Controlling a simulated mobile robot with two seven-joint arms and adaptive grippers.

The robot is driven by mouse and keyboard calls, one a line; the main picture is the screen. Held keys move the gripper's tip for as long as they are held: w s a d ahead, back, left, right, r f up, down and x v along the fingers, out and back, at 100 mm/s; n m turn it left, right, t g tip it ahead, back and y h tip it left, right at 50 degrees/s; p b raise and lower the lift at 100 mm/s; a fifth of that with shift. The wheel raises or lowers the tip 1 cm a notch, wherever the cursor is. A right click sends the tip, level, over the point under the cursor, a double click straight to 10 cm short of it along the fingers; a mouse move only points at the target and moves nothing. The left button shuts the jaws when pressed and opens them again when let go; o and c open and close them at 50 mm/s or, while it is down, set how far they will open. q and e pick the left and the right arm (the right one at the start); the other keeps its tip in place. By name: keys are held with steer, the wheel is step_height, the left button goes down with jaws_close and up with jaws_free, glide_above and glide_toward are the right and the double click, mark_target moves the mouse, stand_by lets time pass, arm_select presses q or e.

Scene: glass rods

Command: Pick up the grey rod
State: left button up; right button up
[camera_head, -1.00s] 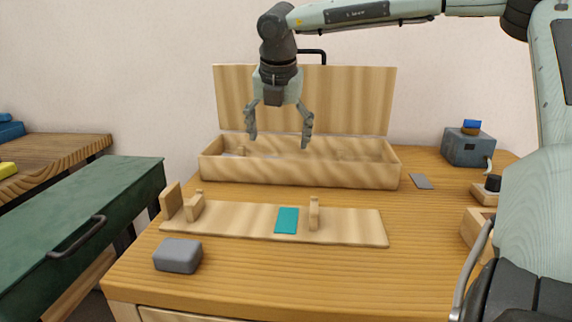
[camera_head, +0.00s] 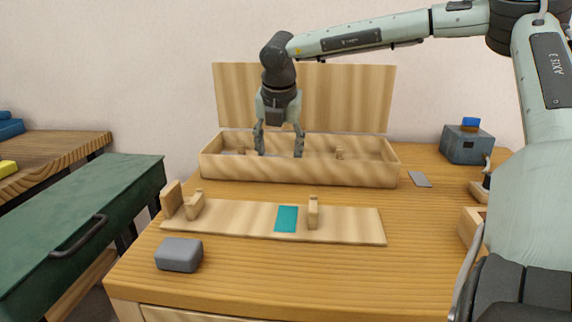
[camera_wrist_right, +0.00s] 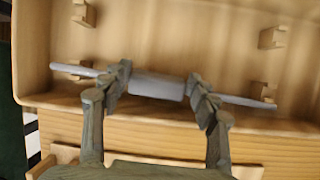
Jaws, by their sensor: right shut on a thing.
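The grey rod (camera_wrist_right: 157,87) shows in the right wrist view, with a thicker middle and thin ends. It lies lengthwise in the open wooden box (camera_head: 300,173). My right gripper (camera_head: 279,153) reaches down into the box from above. In the right wrist view, its fingers (camera_wrist_right: 161,88) are shut on the rod's thicker middle, one at each end of it. In the head view the box's front wall hides the rod. My left gripper is not in view.
Small wooden holders (camera_wrist_right: 272,38) stand inside the box. In front lies a wooden board (camera_head: 350,227) with upright pegs and a teal patch (camera_head: 286,219). A grey block (camera_head: 179,255) sits at front left, and a grey-blue box (camera_head: 467,145) at back right.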

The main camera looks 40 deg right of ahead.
steer(key=shift+f, duration=0.15)
steer(key=shift+c, duration=1.3)
